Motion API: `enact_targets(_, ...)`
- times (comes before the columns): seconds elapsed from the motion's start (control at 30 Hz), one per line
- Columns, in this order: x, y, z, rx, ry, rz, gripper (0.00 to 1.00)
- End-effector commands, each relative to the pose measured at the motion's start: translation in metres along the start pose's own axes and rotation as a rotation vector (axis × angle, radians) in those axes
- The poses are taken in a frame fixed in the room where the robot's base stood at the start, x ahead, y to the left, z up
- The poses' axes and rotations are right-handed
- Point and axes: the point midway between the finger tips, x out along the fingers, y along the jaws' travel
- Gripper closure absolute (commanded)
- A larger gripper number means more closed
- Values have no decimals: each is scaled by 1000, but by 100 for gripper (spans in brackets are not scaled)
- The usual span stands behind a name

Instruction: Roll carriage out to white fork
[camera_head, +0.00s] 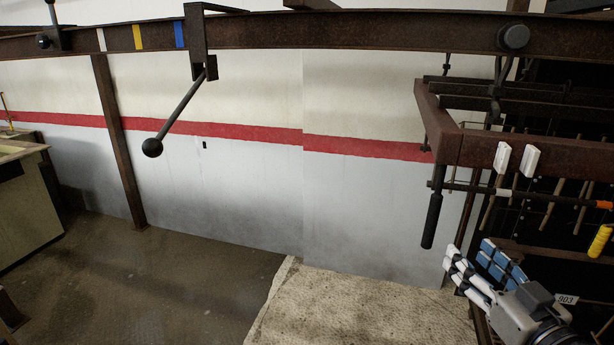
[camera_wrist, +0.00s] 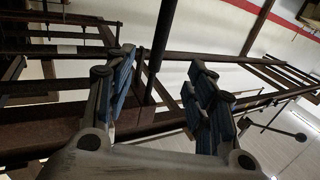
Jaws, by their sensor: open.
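The carriage is a rusty brown frame (camera_head: 470,148) hanging from the overhead rail (camera_head: 350,33) by a dark wheel (camera_head: 513,37) and hooks, at the right of the head view. A black handle (camera_head: 432,220) hangs from its near left side. Two white plates (camera_head: 516,159) stand on its front beam. The rail bears a white stripe (camera_head: 101,39) at far left; I cannot tell which part is the white fork. My gripper (camera_head: 472,262) is open, below and right of the handle, apart from it in the picture. In the wrist view a dark upright bar (camera_wrist: 163,45) shows between the open fingers (camera_wrist: 160,95).
A lever with a ball end (camera_head: 152,147) hangs from a bracket (camera_head: 200,40) on the rail, near yellow (camera_head: 137,37) and blue (camera_head: 179,34) stripes. Dark racking with several rods (camera_head: 560,200) fills the right. A pale mat (camera_head: 350,312) lies on open floor (camera_head: 150,290).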

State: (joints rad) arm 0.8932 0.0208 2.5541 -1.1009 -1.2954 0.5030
Motion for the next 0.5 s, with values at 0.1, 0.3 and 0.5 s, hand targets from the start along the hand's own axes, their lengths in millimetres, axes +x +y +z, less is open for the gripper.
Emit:
enact_targets(0.1, 16, -2, -4, 3, -6, -3, 50)
enact_targets(0.3, 49, -2, 0, -4, -4, -3, 50)
enact_targets(0.5, 81, -1, 2, -4, -5, -1, 50)
